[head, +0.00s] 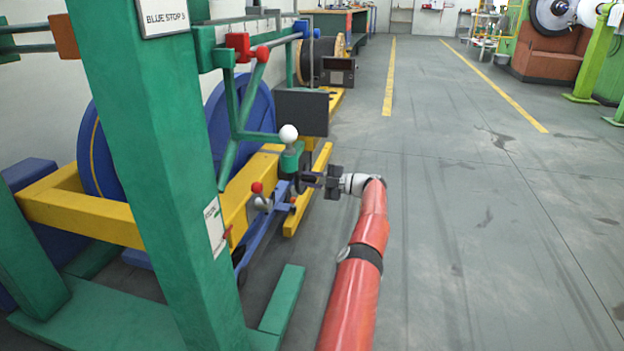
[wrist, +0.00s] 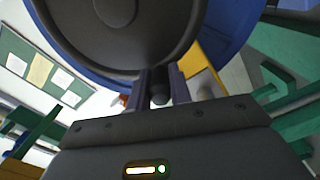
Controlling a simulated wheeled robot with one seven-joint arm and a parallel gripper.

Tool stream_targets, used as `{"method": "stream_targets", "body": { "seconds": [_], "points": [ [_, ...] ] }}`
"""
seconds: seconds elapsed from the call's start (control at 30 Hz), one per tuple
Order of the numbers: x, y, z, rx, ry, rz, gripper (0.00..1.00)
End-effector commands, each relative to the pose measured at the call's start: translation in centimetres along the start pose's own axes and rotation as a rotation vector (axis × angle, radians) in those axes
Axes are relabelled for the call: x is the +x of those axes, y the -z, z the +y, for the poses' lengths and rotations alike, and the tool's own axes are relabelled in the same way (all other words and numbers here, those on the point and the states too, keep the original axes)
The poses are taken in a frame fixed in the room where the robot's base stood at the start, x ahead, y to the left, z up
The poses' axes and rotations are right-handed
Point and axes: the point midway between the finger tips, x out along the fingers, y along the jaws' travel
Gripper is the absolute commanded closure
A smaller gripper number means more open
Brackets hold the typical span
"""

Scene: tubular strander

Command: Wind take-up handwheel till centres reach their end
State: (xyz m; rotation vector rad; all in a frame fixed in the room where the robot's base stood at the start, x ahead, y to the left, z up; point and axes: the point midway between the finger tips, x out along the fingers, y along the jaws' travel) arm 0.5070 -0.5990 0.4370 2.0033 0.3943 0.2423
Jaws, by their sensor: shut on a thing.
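The take-up handwheel (head: 299,183) is a small dark wheel on the near side of the yellow and blue take-up frame in the head view. It fills the top of the wrist view as a dark dished disc (wrist: 75,35). My gripper (head: 317,179) reaches it from the right. In the wrist view my gripper (wrist: 161,82) is shut on the wheel's dark handle (wrist: 160,95), at the rim. The blue reel (head: 245,115) stands behind the frame. The centres cannot be made out; the frame and green column block that area.
A green column (head: 165,150) with a "BLUE STOP" sign stands at the left. A white-ball lever (head: 288,133) is just above the handwheel, and a red-knob lever (head: 258,188) is left of it. The grey floor (head: 480,220) at the right is clear.

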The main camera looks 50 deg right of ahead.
Motion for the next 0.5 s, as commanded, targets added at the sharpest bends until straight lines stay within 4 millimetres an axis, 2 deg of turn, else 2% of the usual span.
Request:
{"method": "stream_targets", "body": {
  "seconds": [0.2, 0.5],
  "points": [
    [0.4, -0.4, -1.3, -0.124, 0.003, 0.012, 1.00],
    [0.3, -0.6, -2.1, -0.210, 0.006, 0.014, 1.00]
  ]
}}
